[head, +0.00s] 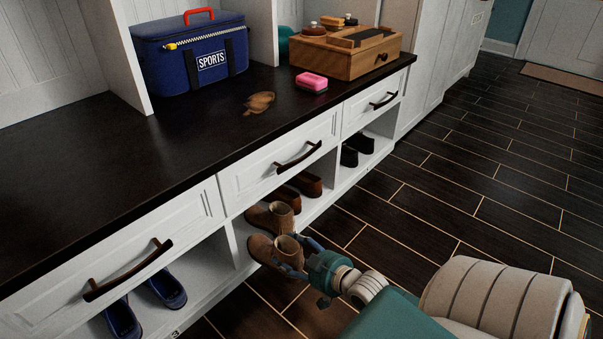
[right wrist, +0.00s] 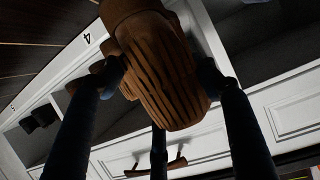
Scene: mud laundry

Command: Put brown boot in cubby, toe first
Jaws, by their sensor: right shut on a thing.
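A brown boot (head: 262,251) is held by my right gripper (head: 291,257) at the front of the middle cubby, low beside its left divider. Its toe points inward and its shaft is on the outer side. In the right wrist view, the ribbed sole of this boot (right wrist: 158,68) lies between my dark fingers (right wrist: 160,85). A second brown boot (head: 266,217) stands in the same cubby just beyond it, toe inward. I cannot tell whether the held boot touches the cubby floor. My left gripper is out of view.
Brown shoes (head: 305,184) share the cubby; blue slippers (head: 166,290) are to the left and black shoes (head: 358,149) to the right. Drawers with dark handles (head: 298,157) are above. The dark floor (head: 460,190) is clear.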

